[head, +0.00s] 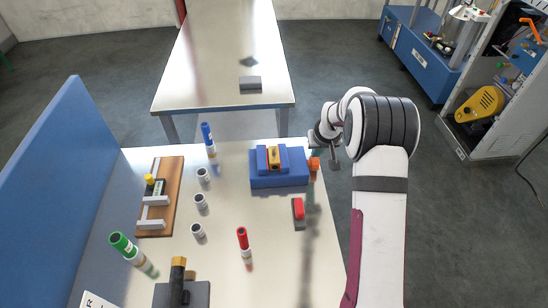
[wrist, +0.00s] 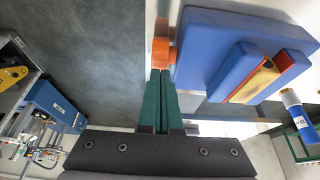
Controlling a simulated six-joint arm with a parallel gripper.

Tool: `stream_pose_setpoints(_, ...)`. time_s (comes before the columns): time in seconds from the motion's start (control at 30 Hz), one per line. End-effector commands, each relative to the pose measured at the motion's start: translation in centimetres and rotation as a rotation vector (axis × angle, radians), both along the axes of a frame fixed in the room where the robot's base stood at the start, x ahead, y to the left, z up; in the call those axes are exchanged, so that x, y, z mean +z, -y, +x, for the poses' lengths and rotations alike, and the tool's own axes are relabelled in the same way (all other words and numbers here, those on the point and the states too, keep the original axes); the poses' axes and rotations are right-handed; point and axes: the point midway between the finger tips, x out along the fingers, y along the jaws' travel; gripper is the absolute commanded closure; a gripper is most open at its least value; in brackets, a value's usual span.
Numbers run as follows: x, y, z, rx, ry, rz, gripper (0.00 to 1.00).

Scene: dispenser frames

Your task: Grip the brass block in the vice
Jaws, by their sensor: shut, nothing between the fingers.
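The blue vice (head: 292,181) stands near the back right of the white table, and it fills the upper right of the wrist view (wrist: 205,45). The brass block (head: 274,158) sits between its two raised blue jaws; it also shows in the wrist view (wrist: 250,87). I cannot tell whether both jaws touch it. An orange handle (head: 314,164) sticks out of the vice's right side. In the wrist view my gripper (wrist: 162,72) has its green fingers shut and empty, tips right at the orange handle (wrist: 162,52). I cannot tell whether they touch it.
A red-topped block (head: 298,209) lies in front of the vice. Several grey cylinders (head: 200,201), a blue marker (head: 208,137), a red marker (head: 243,240) and a wooden rack (head: 172,180) stand to the left. A second table (head: 220,60) is behind.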

Motion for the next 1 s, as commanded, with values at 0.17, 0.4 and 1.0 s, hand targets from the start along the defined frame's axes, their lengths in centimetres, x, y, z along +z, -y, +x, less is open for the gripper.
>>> stream_pose_setpoints(0.17,-0.36,0.0,0.01,0.0,0.0,0.0,1.0)
stream_pose_setpoints(0.4,-0.89,-0.01,-0.02,0.0,-0.001,0.0,1.0)
stream_pose_setpoints(1.0,-1.04,0.01,0.49,0.001,-0.001,0.0,1.0)
